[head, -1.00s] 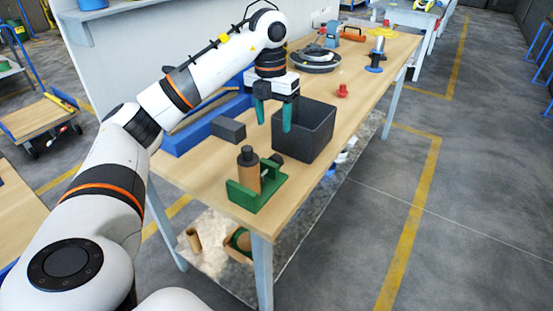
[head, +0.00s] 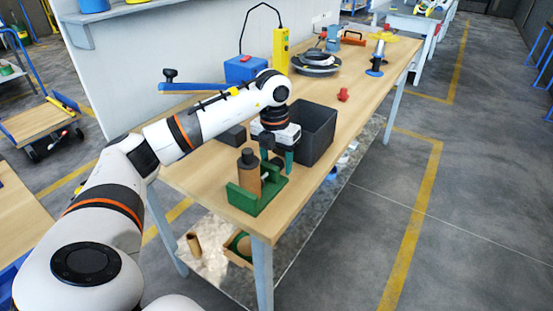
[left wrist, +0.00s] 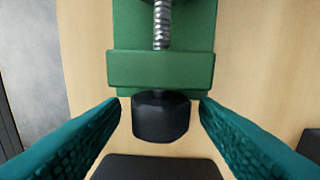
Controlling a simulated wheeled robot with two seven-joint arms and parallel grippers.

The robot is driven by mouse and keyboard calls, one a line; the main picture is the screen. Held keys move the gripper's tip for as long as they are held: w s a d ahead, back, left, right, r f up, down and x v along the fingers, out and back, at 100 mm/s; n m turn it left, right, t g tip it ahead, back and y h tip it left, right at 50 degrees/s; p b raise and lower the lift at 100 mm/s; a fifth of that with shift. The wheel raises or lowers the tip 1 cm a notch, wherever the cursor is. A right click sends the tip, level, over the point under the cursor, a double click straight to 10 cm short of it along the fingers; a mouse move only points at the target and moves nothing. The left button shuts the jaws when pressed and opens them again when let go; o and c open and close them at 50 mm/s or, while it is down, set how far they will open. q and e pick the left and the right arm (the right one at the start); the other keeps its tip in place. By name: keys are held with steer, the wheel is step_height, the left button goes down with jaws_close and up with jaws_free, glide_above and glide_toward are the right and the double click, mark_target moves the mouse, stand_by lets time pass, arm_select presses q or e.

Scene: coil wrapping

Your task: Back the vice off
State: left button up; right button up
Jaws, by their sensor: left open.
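The green vice (head: 262,200) stands at the near end of the workbench, with a brown cylinder (head: 249,180) with a dark top standing in it. In the left wrist view, the vice's green end plate (left wrist: 160,70), its threaded screw (left wrist: 161,25) and its black knob (left wrist: 160,117) show. My left gripper (head: 277,163) is low behind the vice in the head view. In the left wrist view its teal fingers (left wrist: 160,104) are open, one on each side of the knob, with gaps visible. My right gripper is not in view.
A dark open bin (head: 318,140) stands close beside my left gripper. A dark grey block (head: 233,135) lies to its left. A red piece (head: 343,95) and a black round coil (head: 317,62) sit farther along the workbench (head: 365,88).

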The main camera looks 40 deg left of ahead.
arm_select(q)
steer(key=c, duration=1)
steer(key=shift+d+r+y+p, duration=0.15)
steer(key=shift+r+y+p, duration=0.15)
steer(key=shift+y+p, duration=0.35)
steer(key=shift+d+f+y, duration=0.1)
steer(key=shift+y, duration=0.25)
steer(key=shift+w+f+y+p, duration=0.1)
steer(key=shift+f+y+p, duration=0.05)
steer(key=shift+y+p, duration=0.3)
steer(key=o, duration=1)
